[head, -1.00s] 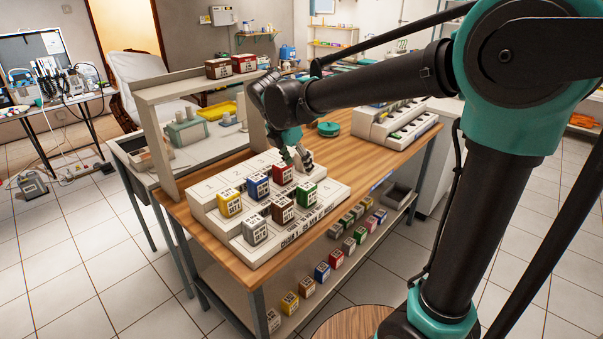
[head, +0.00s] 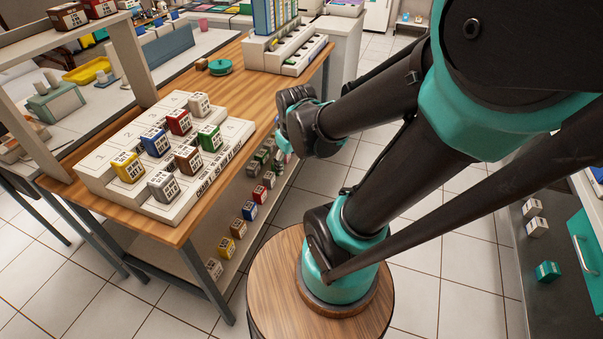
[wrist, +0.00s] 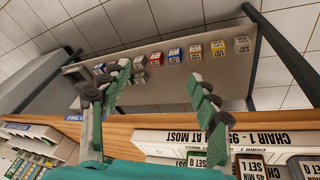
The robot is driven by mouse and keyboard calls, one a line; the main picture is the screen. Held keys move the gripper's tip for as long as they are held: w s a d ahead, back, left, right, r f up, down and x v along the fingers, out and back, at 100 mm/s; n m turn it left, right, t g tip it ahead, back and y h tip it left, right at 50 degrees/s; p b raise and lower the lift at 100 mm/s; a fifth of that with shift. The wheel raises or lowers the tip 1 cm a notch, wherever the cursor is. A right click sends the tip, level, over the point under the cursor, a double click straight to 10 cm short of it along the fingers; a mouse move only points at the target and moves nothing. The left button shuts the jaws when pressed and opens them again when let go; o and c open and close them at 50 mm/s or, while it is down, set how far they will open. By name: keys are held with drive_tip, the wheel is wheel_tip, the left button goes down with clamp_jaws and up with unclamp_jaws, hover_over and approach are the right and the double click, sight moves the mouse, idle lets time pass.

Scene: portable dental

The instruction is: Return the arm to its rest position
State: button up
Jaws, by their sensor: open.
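My arm stands at the right of the head view. My gripper (head: 283,140) hangs beside the wooden table's (head: 228,75) front edge, mostly hidden behind its own wrist. In the wrist view my gripper (wrist: 162,90) has its two fingers wide apart with nothing between them. The stepped white rack (head: 104,175) on the table holds several labelled blocks, among them a yellow block (head: 128,167), a red block (head: 179,122), a pale block (head: 200,105) and a green block (head: 210,138). My gripper is apart from all of them.
A lower shelf (wrist: 150,120) under the table carries a row of coloured blocks. Open tiled floor (head: 310,185) lies right of the table. A dark counter (head: 540,250) stands at far right.

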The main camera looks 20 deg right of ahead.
drive_tip(key=s+f+m, duration=0.1)
drive_tip(key=s+d+m, duration=0.1)
drive_tip(key=m, duration=0.1)
drive_tip(key=s+d+f+m, duration=0.1)
drive_tip(key=shift+s+f, duration=0.3)
drive_tip(key=shift+f, duration=0.05)
idle(0.8)
